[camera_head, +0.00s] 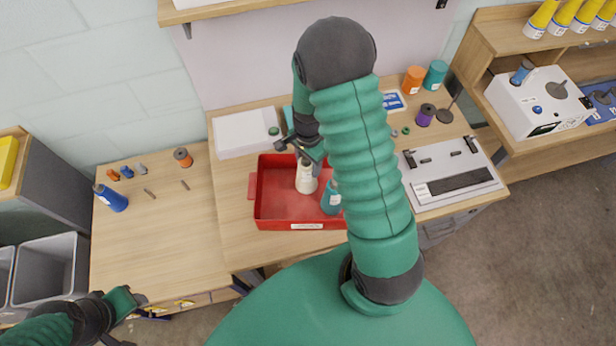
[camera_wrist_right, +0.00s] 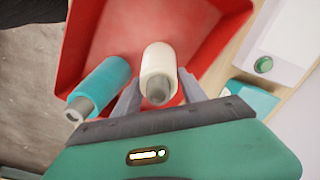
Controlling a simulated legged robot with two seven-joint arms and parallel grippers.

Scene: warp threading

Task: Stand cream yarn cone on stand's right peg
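The cream yarn cone (camera_head: 306,177) stands in the red tray (camera_head: 256,213) in the head view. In the right wrist view the cone (camera_wrist_right: 158,65) shows its narrow core end toward the camera. My right gripper (camera_wrist_right: 160,78) has its fingers on either side of the cone, with slight gaps. It also shows above the cone in the head view (camera_head: 308,157). A dark peg on a round base (camera_head: 445,115) stands at the right, beside a purple cone (camera_head: 426,114); whether they share one stand is unclear. My left gripper (camera_head: 128,320) is at the lower left, away from the tray.
A teal cone (camera_head: 331,198) is in the tray right of the cream one, also in the wrist view (camera_wrist_right: 99,85). A grey device (camera_head: 450,178) lies at the table's right. Orange (camera_head: 413,79) and teal (camera_head: 436,74) spools stand behind.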

